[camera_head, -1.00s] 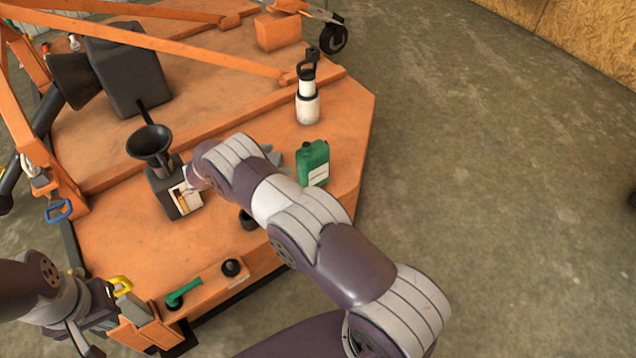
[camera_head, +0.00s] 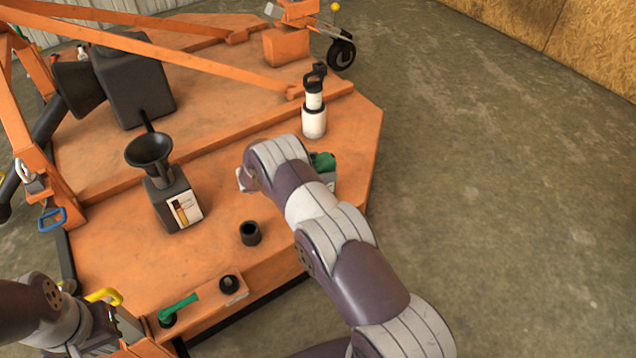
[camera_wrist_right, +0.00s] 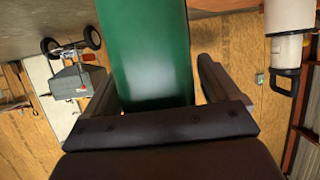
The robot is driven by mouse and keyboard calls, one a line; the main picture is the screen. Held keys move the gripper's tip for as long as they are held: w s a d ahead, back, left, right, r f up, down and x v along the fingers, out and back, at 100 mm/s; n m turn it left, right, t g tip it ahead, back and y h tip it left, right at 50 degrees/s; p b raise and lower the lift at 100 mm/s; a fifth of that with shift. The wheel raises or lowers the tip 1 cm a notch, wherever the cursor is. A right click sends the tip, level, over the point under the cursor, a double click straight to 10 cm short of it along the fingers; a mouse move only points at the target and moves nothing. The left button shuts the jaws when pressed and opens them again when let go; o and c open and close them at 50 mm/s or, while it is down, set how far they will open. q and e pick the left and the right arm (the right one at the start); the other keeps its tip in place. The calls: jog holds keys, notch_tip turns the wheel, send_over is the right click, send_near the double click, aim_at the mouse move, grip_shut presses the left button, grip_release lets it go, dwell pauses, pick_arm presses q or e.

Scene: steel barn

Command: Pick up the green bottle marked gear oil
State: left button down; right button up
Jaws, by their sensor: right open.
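The green bottle (camera_head: 322,161) stands on the orange deck near its right edge. My right arm covers most of it in the head view, and its label is mostly hidden. In the right wrist view the smooth green side of the bottle (camera_wrist_right: 148,45) fills the space between the two fingers of my right gripper (camera_wrist_right: 160,88). The fingers are open, one on each side of it, and I cannot tell whether they touch it. My left gripper (camera_head: 82,338) is low at the left edge of the head view, away from the bottle; its fingers are unclear.
A white pump bottle (camera_head: 314,122) stands just behind the green bottle. A black funnel on a dark can (camera_head: 165,205) and a black cup (camera_head: 250,233) stand to the left. A green-handled lever (camera_head: 178,309) is at the front. Concrete floor (camera_head: 480,210) is clear at right.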

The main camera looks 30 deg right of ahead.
grip_shut()
jog(key=shift+r, duration=0.1)
